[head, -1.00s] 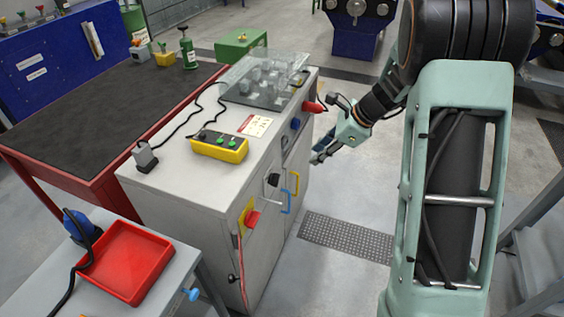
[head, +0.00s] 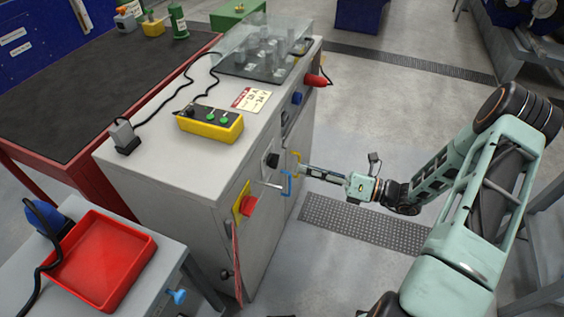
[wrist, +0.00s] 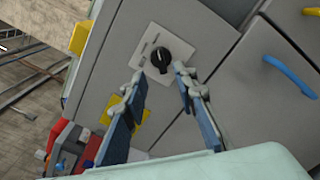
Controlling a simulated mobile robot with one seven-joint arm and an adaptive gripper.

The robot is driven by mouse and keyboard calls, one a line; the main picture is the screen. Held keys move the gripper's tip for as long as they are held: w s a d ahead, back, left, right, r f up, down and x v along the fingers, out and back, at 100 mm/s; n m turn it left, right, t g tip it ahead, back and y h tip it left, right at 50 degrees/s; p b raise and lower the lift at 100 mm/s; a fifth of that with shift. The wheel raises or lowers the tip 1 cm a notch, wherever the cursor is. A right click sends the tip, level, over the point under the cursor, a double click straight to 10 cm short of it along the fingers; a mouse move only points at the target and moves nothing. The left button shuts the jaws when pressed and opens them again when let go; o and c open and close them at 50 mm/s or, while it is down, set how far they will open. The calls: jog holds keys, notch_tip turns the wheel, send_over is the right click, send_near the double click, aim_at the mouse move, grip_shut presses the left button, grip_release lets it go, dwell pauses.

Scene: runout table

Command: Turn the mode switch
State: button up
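The mode switch (wrist: 160,58) is a black rotary knob on a pale marked plate on the grey cabinet front. It also shows as a small dark knob in the head view (head: 272,160), left of my gripper. My gripper (head: 306,169) reaches in from the right toward the cabinet front. In the wrist view my gripper (wrist: 158,75) has its two blue-padded fingers spread and nothing between them. The knob appears just beyond the fingertips, between their lines. I see no contact.
A blue handle (wrist: 290,75) is on the neighbouring door. A red switch on a yellow plate (head: 241,203) sits left of the knob. A yellow button box (head: 210,123) stands on top of the cabinet (head: 170,165).

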aim_at(273, 161)
jog(key=x, duration=0.7)
jog(key=shift+a, duration=0.3)
jog(key=shift+w+f, duration=0.1)
jog(key=shift+c, duration=0.4)
grip_shut()
